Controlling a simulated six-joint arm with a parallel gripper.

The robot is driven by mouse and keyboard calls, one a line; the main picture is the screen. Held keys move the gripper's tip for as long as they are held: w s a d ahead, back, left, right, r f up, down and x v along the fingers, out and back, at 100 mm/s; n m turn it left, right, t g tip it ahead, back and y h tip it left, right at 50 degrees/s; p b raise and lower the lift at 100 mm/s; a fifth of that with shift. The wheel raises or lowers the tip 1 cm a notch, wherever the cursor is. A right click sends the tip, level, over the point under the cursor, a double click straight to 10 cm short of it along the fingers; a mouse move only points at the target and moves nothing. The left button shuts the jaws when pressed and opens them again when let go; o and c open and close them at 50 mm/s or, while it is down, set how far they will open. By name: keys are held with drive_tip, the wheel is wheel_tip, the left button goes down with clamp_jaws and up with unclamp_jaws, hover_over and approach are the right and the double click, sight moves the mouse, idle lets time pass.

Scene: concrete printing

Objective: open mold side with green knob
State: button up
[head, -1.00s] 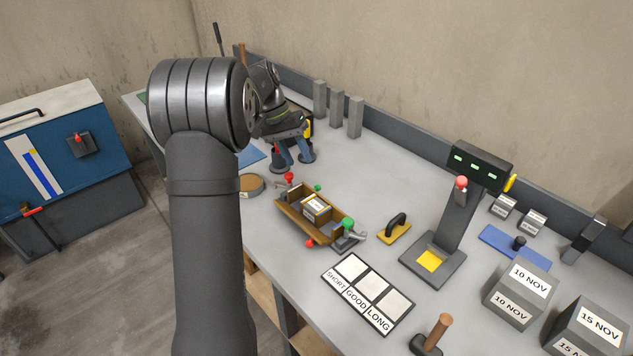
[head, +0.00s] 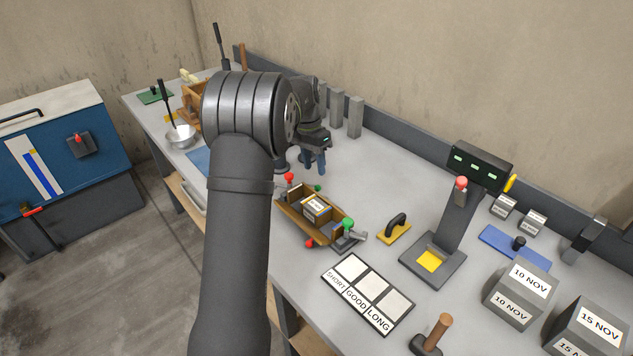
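The mold (head: 291,210) is a brown open box on the bench, with a small grey block (head: 316,205) with a white label inside. A large green knob (head: 348,223) sits at its right end, beside a metal lever, and a smaller green knob (head: 318,188) is on its far side. Red knobs are at its far-left corner (head: 289,177) and near side (head: 309,244). My gripper (head: 312,166) points down above the bench, behind the mold and apart from it. Its blue-grey fingers look spaced, with nothing visible between them; my arm partly hides the view.
A yellow float with black handle (head: 394,230) stands right of the mold. A SHORT/GOOD/LONG board (head: 368,294) lies in front. A tester with a red-tipped lever (head: 453,220) stands further right. Grey bars (head: 355,117) stand behind. Bench between mold and bars is clear.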

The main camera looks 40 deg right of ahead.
sight(317, 186)
drive_tip(key=f, duration=0.4)
drive_tip(key=s+f, duration=0.1)
drive_tip(key=f, duration=0.1)
drive_tip(key=shift+f, duration=0.15)
drive_tip(key=shift+c, duration=0.2)
drive_tip(key=shift+d, duration=0.1)
clamp_jaws()
